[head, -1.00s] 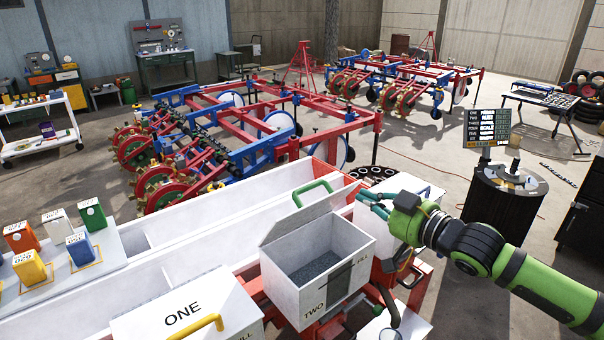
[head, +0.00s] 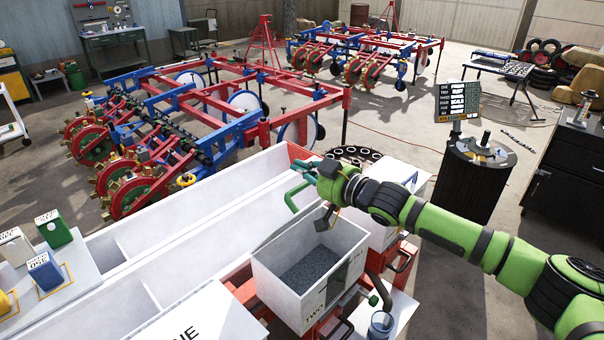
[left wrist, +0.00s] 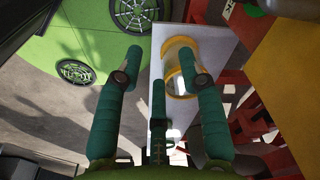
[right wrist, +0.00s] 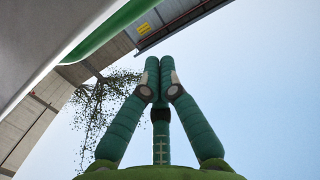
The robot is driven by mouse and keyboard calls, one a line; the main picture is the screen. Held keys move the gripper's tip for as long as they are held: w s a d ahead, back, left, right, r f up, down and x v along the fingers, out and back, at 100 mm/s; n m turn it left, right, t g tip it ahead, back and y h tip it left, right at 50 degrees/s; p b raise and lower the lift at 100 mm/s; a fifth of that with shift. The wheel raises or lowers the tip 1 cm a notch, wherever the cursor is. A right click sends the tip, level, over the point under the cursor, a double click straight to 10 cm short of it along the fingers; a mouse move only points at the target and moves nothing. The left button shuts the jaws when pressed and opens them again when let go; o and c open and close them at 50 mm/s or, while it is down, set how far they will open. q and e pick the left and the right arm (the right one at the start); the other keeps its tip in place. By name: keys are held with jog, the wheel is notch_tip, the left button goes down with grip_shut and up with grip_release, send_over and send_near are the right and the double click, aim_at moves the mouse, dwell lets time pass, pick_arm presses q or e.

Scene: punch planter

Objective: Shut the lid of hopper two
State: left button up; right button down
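Hopper two (head: 345,277) is a white box, open at the top, with grey granules (head: 312,270) inside. Its lid (head: 283,232) stands raised at the box's far edge and is seen at a steep angle. The green lid handle (head: 291,198) shows behind it. My right gripper (head: 307,168) is above and beside the handle. In the right wrist view its fingertips (right wrist: 159,75) meet with nothing between them, and the green handle (right wrist: 112,30) passes to their left, beside the pale lid (right wrist: 40,45). My left gripper (left wrist: 166,65) is open and outside the head view.
Hopper one's white lid (head: 195,318) is at the bottom. A white hopper (head: 385,225) stands beyond hopper two, under my right arm. A cup (head: 381,325) sits on a white plate at the front. A yellow-rimmed cylinder (left wrist: 181,68) appears beyond my left fingers. Seed boxes (head: 45,270) stand left.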

aim_at(303, 189)
jog(key=f+p, duration=0.2)
jog(key=shift+w+a+f+p, duration=0.1)
jog(key=shift+w+a+p, duration=0.1)
jog(key=shift+a+p, duration=0.1)
jog(key=shift+s+d+f, duration=0.2)
jog(key=shift+d, duration=0.05)
jog(key=shift+f, duration=0.25)
